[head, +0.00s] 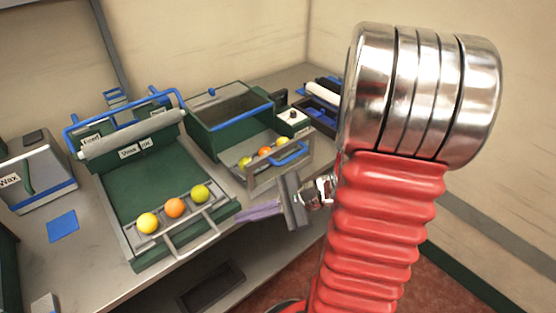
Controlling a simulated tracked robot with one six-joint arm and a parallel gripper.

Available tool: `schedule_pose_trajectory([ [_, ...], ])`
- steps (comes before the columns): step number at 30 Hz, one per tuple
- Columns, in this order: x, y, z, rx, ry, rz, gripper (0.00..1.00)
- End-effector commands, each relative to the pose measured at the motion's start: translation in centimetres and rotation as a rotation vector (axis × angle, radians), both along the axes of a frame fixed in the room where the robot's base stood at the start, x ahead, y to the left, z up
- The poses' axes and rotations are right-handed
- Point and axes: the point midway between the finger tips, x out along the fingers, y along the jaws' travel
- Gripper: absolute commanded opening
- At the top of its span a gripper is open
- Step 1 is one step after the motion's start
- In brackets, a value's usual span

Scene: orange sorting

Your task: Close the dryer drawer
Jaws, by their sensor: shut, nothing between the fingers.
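An orange fruit (265,151) and yellow fruits (245,163) lie in the drawer. My gripper (246,212) is in front of and below the drawer, with its purple fingers pointing left. The fingers are shut and empty. They appear apart from the handle, though the exact depth is hard to tell.
A green sloped tray (150,185) with a roller holds yellow and orange fruits at its front rail, left of my gripper. A grey wax box (35,175) stands at far left. Dark bins (322,105) are behind at right. My red arm hides the right side.

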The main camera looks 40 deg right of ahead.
Motion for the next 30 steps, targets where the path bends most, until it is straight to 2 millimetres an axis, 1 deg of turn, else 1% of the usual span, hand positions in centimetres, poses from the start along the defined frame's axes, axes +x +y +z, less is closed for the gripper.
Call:
schedule_pose_trajectory([
  [1,0.3,-1.4,-0.4,0.056,0.003,-0.071,0.00],
  [5,1.0,-5.0,-1.0,0.184,-0.008,-0.242,0.00],
  [6,1.1,-6.2,-1.3,0.222,-0.013,-0.296,0.00],
  [8,1.1,-8.1,-1.7,0.279,-0.023,-0.378,0.00],
  [10,1.0,-10.4,-2.3,0.341,-0.035,-0.474,0.00],
  [14,0.1,-14.9,-3.6,0.452,-0.067,-0.658,0.00],
  [15,-0.3,-16.3,-4.1,0.484,-0.078,-0.714,0.00],
  [18,-1.5,-19.3,-5.2,0.551,-0.104,-0.841,0.00],
  [21,-2.6,-21.5,-6.1,0.597,-0.126,-0.932,0.00],
  [24,-3.3,-22.7,-6.7,0.621,-0.139,-0.984,0.00],
  [27,-3.5,-23.1,-6.8,0.628,-0.145,-1.001,0.00],
  [30,-3.5,-23.1,-6.8,0.628,-0.144,-1.000,0.00],
])
